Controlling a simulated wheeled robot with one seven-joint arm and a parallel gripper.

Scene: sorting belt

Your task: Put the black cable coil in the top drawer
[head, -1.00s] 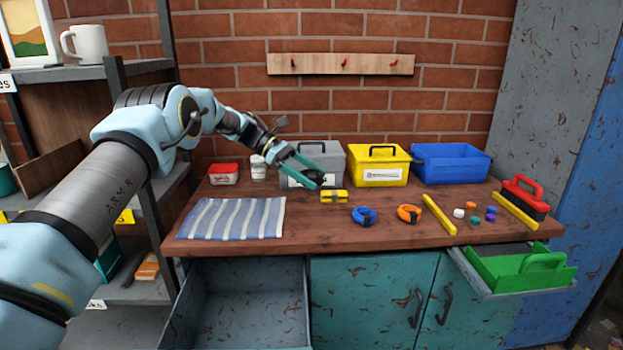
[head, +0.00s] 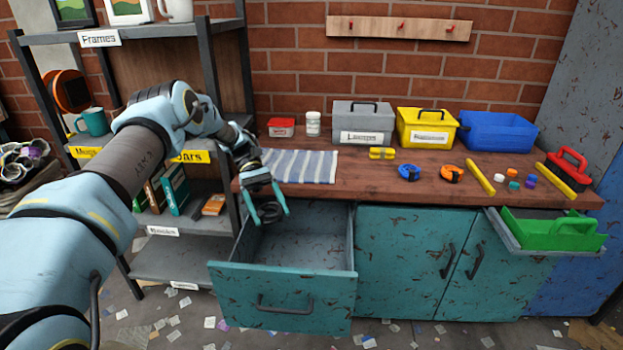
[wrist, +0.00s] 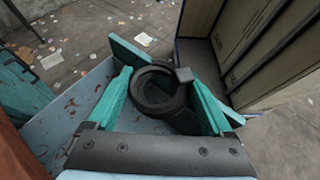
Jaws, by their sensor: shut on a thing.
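The black cable coil (wrist: 158,92) is a ring held between the teal fingers of my gripper (wrist: 160,98) in the wrist view. In the head view my gripper (head: 268,212) points down over the left part of the open drawer (head: 285,285), near its left wall, with the coil (head: 270,213) at its fingertips. The drawer has a worn teal front with a dark handle, and its visible grey inside looks empty. In the wrist view the pale drawer wall (wrist: 75,108) lies below and left of the coil. The coil's height above the drawer floor is hard to tell.
A shelf unit (head: 225,85) stands close left of my gripper. The wooden bench (head: 365,185) above the drawer carries a striped cloth (head: 300,166), bins, tape and blue and orange coils. A second open drawer at right holds a green caddy (head: 550,232).

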